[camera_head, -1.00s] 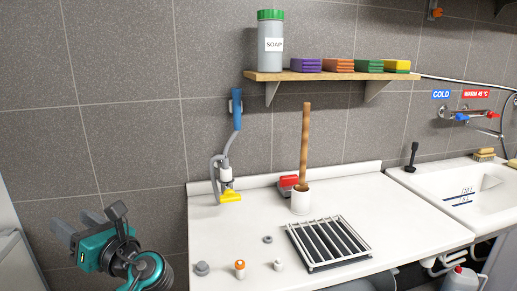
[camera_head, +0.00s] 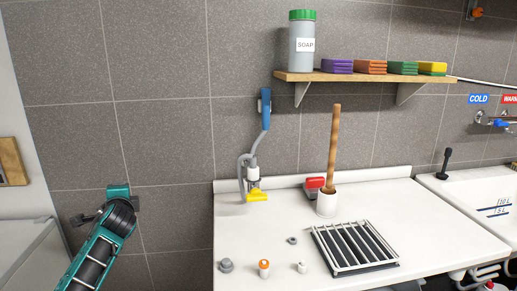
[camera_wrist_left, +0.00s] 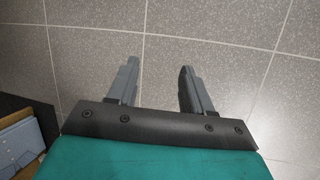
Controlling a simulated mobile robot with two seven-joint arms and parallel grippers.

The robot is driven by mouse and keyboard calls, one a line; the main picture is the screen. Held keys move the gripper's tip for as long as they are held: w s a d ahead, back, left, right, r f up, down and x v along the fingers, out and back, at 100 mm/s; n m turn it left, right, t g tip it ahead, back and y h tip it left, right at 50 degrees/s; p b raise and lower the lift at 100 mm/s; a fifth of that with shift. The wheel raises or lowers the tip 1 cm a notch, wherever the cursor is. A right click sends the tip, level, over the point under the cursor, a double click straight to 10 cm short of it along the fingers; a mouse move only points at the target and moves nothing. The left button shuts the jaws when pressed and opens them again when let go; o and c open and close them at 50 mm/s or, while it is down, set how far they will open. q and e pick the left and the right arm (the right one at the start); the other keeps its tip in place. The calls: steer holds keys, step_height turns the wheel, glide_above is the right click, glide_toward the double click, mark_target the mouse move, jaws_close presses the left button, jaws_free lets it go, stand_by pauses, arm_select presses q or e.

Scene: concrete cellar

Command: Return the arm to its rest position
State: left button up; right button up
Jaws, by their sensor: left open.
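My left arm comes in from the lower left of the head view, in front of the tiled wall and left of the counter. Its gripper (camera_head: 84,218) is mostly hidden behind the wrist there. In the left wrist view the two grey fingers of the left gripper (camera_wrist_left: 158,85) stand apart with nothing between them, and only tiles show beyond. My right gripper is not in either view.
The white counter (camera_head: 285,250) holds a yellow-nozzled hose fitting (camera_head: 257,196), a wire rack (camera_head: 355,247) and small parts. A white sink (camera_head: 490,205) is at right. Clear space lies between arm and counter.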

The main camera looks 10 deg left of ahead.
arm_select(q)
steer(key=w+d+r+n+t+h, duration=0.25)
steer(key=d+n+t+h, duration=0.25)
steer(key=d+n+h, duration=0.35)
steer(key=s+d+f+g, duration=0.2)
steer(key=s+d+f, duration=0.3)
steer(key=s+f, duration=0.4)
steer(key=s+d+f+g, duration=0.2)
steer(key=s+d+f, duration=0.4)
steer(key=f, duration=0.6)
steer(key=s+d+f+n+g+h, duration=0.1)
steer(key=s+d+f, duration=0.2)
steer(key=s, duration=0.8)
steer(key=s+d+f+n+g+h, duration=0.1)
steer(key=s+d+f+g, duration=0.1)
steer(key=s, duration=0.8)
step_height(320, 180, down, 2)
steer(key=shift+s+d+f, duration=0.2)
steer(key=shift+s+d, duration=0.2)
steer(key=shift+d, duration=0.1)
steer(key=shift+c, duration=0.7)
